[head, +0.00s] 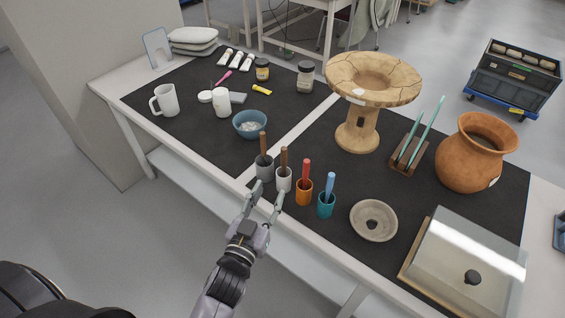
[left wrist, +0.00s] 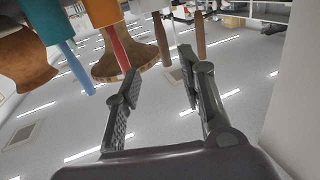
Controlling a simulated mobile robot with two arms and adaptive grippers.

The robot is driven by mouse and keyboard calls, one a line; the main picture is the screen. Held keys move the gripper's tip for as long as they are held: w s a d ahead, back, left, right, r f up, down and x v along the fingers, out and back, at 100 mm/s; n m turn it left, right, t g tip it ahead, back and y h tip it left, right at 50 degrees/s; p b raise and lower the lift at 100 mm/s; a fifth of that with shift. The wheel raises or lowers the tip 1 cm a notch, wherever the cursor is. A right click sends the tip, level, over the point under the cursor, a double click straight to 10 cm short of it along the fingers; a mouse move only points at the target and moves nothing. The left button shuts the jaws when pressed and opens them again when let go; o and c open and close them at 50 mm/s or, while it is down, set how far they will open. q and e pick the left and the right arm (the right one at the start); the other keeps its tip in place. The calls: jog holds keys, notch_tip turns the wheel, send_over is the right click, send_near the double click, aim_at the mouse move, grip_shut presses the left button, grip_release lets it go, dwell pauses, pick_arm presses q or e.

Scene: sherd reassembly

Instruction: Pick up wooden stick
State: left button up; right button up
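Two brown wooden sticks stand upright in small cups near the table's front edge. One wooden stick (head: 263,143) is in a grey cup (head: 264,171). The other wooden stick (head: 284,159) is in a white cup (head: 284,183). My left gripper (head: 265,191) is open and empty, just in front of these two cups. In the left wrist view, which looks upside down, one brown stick (left wrist: 160,38) shows between the fingers (left wrist: 160,68) and another (left wrist: 200,36) beyond the other fingertip. Neither stick is held. My right gripper is not in view.
An orange cup with a red stick (head: 306,170) and a teal cup with a blue stick (head: 330,184) stand to the right. A blue bowl (head: 250,124) is behind on the left. A wooden pedestal dish (head: 358,136) stands behind on the right. A grey dish (head: 373,234) lies further right.

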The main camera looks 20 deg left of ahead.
aim_at(283, 162)
pick_arm(q)
jog(key=w, duration=0.7)
jog(key=shift+w+d+p, duration=0.1)
jog(key=shift+w+p, duration=0.2)
jog(key=shift+p, duration=0.1)
jog(key=shift+w, duration=0.35)
jog(key=w, duration=0.4)
jog(key=shift+w+f+p, duration=0.1)
jog(key=shift+w+p, duration=0.1)
jog(key=shift+p, duration=0.2)
grip_shut()
